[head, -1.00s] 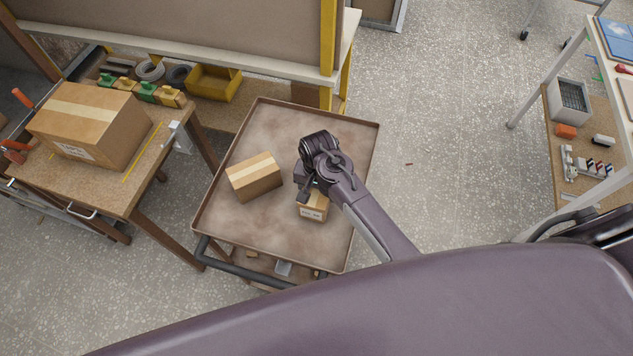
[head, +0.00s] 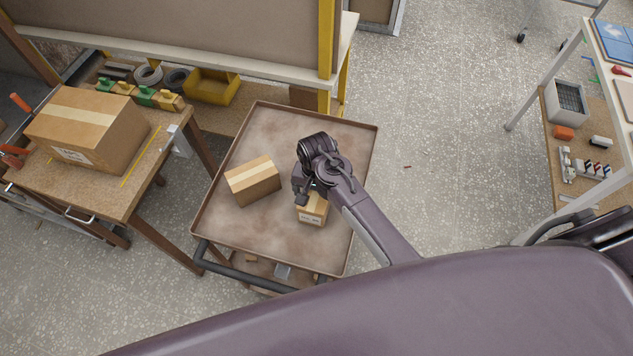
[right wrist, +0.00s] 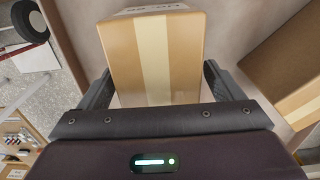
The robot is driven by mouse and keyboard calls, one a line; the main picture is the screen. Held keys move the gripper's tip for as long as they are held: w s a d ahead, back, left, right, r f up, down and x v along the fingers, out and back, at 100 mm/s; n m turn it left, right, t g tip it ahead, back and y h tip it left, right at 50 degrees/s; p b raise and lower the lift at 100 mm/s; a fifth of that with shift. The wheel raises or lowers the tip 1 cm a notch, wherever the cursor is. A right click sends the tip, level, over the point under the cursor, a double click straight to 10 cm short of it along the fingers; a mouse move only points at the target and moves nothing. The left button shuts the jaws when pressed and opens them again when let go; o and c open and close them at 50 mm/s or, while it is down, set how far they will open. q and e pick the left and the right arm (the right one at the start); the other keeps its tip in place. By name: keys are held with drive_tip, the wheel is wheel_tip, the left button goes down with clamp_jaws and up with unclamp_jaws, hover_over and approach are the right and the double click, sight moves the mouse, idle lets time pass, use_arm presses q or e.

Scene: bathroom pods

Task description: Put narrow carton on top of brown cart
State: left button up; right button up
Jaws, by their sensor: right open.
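The brown cart (head: 277,226) stands in the middle of the head view, with a flat rimmed top. A small narrow carton (head: 313,213) sits on the cart top, partly hidden under my right gripper (head: 306,190). In the right wrist view the narrow carton (right wrist: 152,55) lies between the two spread fingers of the right gripper (right wrist: 158,90), with its tape stripe facing the camera. The fingers are open, with a gap showing beside the carton. My left gripper is not in view.
Another carton (head: 252,181) rests on the cart, left of the narrow one. A workbench (head: 120,196) with a large carton (head: 88,130) stands at the left. A shelf unit (head: 540,120) is at the right. The floor between cart and shelf is clear.

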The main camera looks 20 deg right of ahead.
wheel_tip(320, 180, up, 10)
drive_tip(key=b, duration=0.3)
drive_tip(key=shift+r, duration=0.65)
